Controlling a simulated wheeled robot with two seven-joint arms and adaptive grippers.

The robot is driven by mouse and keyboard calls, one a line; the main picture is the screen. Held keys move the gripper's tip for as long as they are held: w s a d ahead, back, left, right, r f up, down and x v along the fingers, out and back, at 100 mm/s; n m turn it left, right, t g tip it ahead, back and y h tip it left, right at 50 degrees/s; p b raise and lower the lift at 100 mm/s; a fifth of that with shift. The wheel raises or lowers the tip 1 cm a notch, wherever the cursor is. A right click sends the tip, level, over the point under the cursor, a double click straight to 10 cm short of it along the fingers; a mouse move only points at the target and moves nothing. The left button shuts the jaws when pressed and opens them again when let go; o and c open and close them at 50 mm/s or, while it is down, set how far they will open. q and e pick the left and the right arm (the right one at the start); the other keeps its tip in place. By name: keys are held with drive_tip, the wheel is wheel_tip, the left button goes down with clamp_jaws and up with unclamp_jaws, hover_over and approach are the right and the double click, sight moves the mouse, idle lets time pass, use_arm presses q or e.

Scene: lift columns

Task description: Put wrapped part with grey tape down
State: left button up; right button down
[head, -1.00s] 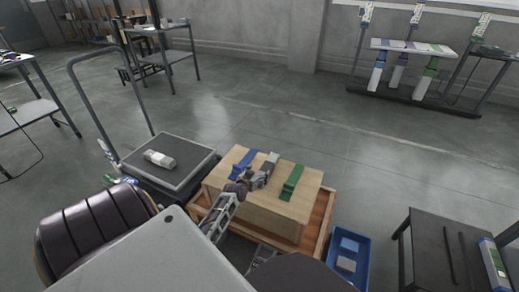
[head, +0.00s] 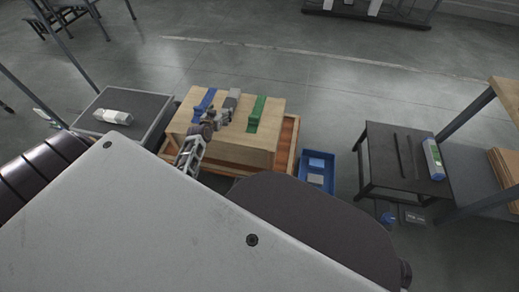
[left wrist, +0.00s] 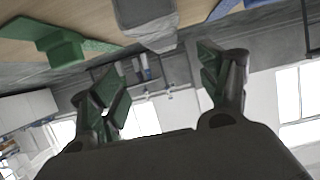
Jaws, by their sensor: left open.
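A white wrapped part (head: 113,117) lies on the dark top of a cart (head: 140,108) at the left in the head view; its tape colour is too small to tell surely. A wooden box (head: 240,148) carries a blue piece (head: 203,101), a grey piece (head: 234,95) and a green piece (head: 257,112). My left gripper (head: 218,117) is over the box, just in front of the grey piece. In the left wrist view, the gripper (left wrist: 162,82) is open with nothing between its fingers; the grey piece (left wrist: 145,12) lies beyond. My right gripper is not visible.
The box sits in an orange-brown tray (head: 289,140). A blue bin (head: 316,170) stands on the floor beside it. The floor behind the box is clear.

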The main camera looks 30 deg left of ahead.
use_arm(q)
drive_tip(key=s+d+h, duration=0.1)
drive_tip(key=d, duration=0.2)
drive_tip(key=d+f+m, duration=0.1)
drive_tip(key=d, duration=0.2)
drive_tip(key=s+d+m+g+h, duration=0.1)
drive_tip(key=d, duration=0.2)
drive_tip(key=shift+s+d+f+h, duration=0.3)
drive_tip(key=shift+s+d, duration=0.05)
drive_tip(key=shift+d, duration=0.05)
drive_tip(key=s+d+r+m+g+h, duration=0.1)
drive_tip(key=s+d+m+g+h, duration=0.1)
drive_tip(key=s+d, duration=0.9)
drive_tip(key=s+d+r+m+g+h, duration=0.1)
drive_tip(key=s+d+g, duration=0.3)
drive_tip(key=s+d, duration=0.7)
drive_tip(key=d+h, duration=0.1)
drive_tip(key=d, duration=0.6)
drive_tip(key=shift+d+r+m+g+h, duration=0.25)
drive_tip(key=shift+r+m+g+h, duration=0.05)
drive_tip(key=shift+r+m+g, duration=0.1)
drive_tip(key=shift+f+p, duration=0.2)
drive_tip(key=shift+p, duration=0.5)
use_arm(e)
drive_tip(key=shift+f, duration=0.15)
